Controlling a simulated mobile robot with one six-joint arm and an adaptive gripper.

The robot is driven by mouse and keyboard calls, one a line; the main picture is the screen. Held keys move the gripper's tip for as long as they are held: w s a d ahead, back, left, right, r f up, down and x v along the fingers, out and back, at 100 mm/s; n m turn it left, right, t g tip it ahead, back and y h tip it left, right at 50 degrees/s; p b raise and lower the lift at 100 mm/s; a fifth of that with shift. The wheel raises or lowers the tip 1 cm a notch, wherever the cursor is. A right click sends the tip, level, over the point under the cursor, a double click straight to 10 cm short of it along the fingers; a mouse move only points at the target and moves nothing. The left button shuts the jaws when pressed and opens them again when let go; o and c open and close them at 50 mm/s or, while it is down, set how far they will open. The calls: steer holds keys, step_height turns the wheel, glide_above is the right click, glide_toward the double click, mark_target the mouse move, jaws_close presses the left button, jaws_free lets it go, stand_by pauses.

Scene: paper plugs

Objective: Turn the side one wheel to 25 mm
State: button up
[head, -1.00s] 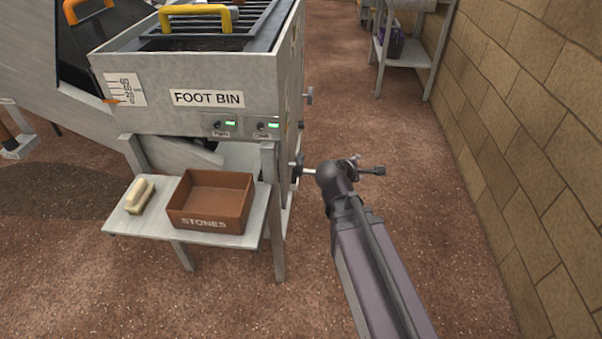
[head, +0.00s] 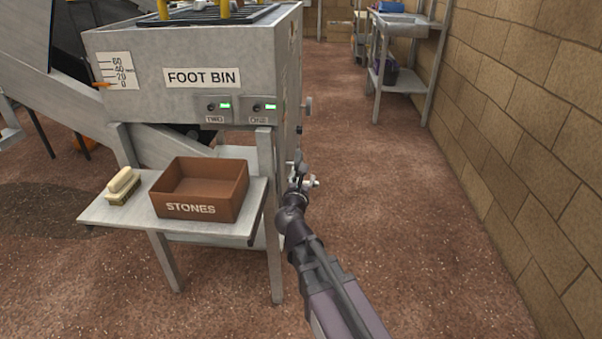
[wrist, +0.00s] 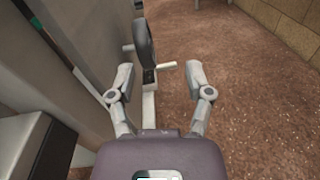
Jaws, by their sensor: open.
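In the wrist view a dark wheel (wrist: 146,42) stands nearly edge-on at the machine's side, with a pale handle (wrist: 166,64) sticking out to the right. My gripper (wrist: 160,77) is open, its two fingers apart, with the wheel and handle ahead between them. I see no contact.
The FOOT BIN machine (head: 205,100) has two green-lit panels labelled TWO and ONE. A brown STONES box (head: 200,190) and a brush (head: 122,186) sit on a low shelf (head: 140,218). A brick wall (head: 520,150) stands right; open floor (head: 400,220) lies between. A metal rack (head: 400,60) is behind.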

steer(key=a+n, duration=0.1)
steer(key=f, duration=0.1)
steer(key=a+n+y+b, duration=0.1)
steer(key=shift+s+a+f+n, duration=0.25)
steer(key=shift+a+n, duration=0.05)
steer(key=shift+a, duration=0.05)
steer(key=shift+w+d, duration=0.1)
